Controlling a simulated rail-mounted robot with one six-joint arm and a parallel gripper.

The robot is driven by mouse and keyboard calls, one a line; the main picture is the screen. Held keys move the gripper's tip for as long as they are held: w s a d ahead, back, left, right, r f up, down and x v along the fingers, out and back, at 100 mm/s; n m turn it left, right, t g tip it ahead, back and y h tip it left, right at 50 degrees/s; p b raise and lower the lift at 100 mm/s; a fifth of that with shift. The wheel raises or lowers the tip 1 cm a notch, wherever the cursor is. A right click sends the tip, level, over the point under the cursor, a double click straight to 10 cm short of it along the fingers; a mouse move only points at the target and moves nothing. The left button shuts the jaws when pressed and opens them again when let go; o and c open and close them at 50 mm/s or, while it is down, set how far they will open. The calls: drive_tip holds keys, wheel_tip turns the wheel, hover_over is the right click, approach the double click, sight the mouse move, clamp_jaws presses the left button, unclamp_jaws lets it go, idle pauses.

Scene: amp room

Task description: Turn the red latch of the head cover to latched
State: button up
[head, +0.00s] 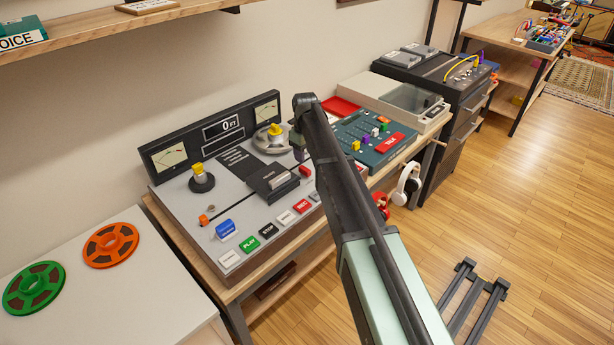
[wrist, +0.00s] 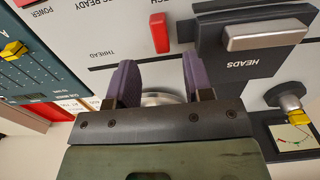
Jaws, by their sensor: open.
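The head cover, marked HEADS, is a dark box with a silver handle on the tape machine in the head view (head: 270,181) and at the upper right of the wrist view (wrist: 245,62). The red latch (wrist: 160,32) is a small upright bar beside the cover's left edge in the wrist view. In the head view the latch (head: 305,171) shows just right of the cover. My gripper (wrist: 158,80) is open, its two purple fingers pointing toward the latch but apart from it. Nothing is held. In the head view my arm hides most of the gripper.
A silver round part (wrist: 160,98) shows between my fingers, partly hidden. A yellow-topped knob (wrist: 291,105) and a meter (wrist: 292,138) lie at lower right in the wrist view. The mixer (head: 372,139) stands right of the tape machine. Two reels lie on the white table (head: 120,300).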

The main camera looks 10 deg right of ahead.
sight(306, 169)
wheel_tip(306, 169, down, 7)
drive_tip(key=b, duration=0.5)
drive_tip(key=shift+r, duration=0.1)
clamp_jaws()
